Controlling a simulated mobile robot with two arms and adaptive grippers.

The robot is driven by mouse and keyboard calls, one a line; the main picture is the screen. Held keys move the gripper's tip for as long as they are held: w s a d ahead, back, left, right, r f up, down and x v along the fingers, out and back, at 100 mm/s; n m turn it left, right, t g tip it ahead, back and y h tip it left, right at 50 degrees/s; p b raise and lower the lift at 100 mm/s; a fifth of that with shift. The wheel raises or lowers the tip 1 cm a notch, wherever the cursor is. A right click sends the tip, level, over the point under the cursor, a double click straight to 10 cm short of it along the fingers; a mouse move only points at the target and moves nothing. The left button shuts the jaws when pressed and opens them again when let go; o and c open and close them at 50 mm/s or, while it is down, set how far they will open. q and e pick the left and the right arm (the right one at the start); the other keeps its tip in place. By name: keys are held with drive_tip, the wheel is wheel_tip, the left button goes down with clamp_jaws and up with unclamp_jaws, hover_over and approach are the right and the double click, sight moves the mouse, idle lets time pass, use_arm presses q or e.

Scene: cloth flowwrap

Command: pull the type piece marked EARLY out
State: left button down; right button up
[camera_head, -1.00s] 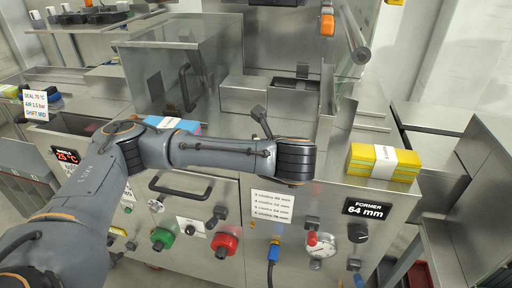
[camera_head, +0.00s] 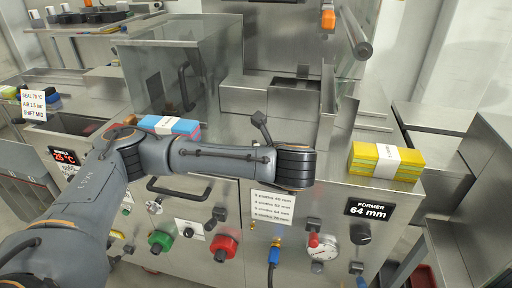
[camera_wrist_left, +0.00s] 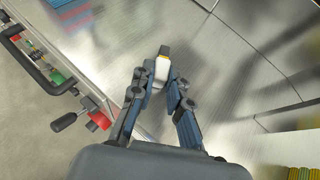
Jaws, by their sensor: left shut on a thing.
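My left gripper (camera_wrist_left: 160,82) shows in the left wrist view, shut on a small piece (camera_wrist_left: 161,72) with a white body, a dark end and a thin yellow-orange band. The piece stands out between the fingertips over a bare steel surface. No marking is legible on it, so I cannot tell whether it reads EARLY. In the head view my left arm reaches in from the left above the machine's front, and its wrist hides the fingers and the piece. My right gripper is in neither view.
A yellow-green banded stack (camera_head: 387,160) lies on the steel top at right, and a blue-pink stack (camera_head: 170,126) lies behind my arm. A transparent guard (camera_head: 180,65) stands at the back. Red and green knobs (camera_head: 224,245) and a gauge (camera_head: 318,253) line the front panel.

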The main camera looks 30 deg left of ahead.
use_arm(q)
drive_tip(key=c, duration=1.2)
unclamp_jaws()
drive_tip(key=shift+s+d+r, duration=0.45)
drive_tip(key=shift+d+r, duration=0.2)
drive_tip(key=shift+d, duration=0.2)
drive_tip(key=shift+s+d+r, duration=0.15)
drive_tip(key=shift+s+r, duration=0.2)
drive_tip(key=shift+s, duration=0.2)
drive_tip(key=v, duration=0.8)
drive_tip(key=shift+s+d, duration=0.25)
